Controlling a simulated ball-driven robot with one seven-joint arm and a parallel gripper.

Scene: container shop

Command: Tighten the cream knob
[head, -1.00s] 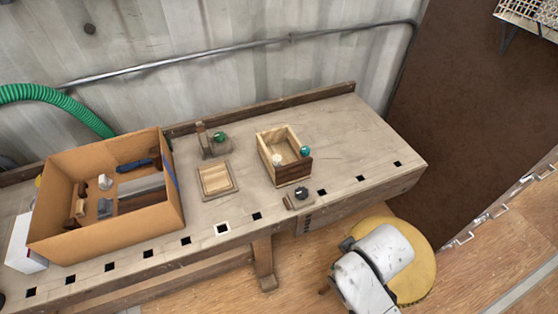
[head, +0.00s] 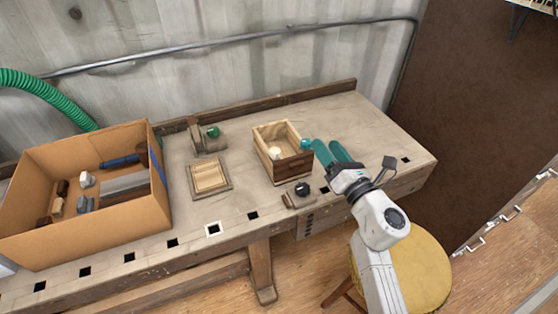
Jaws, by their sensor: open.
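The cream knob (head: 275,153) sits at the front left corner of a small open wooden box (head: 268,166) on the workbench. A teal knob (head: 306,143) is at the box's front right corner, partly hard to tell from my teal fingers. My gripper (head: 328,146) is open, with its fingers just right of the box and close to the teal knob. I cannot tell if they touch it. The cream knob is clear of my gripper, to its left.
A black knob on a small block (head: 302,189) is at the bench's front edge. A square wooden frame (head: 209,178) and a clamp-like block with a green knob (head: 212,132) lie left of the box. A large cardboard box (head: 85,235) fills the bench's left end. A yellow stool (head: 425,265) stands in front.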

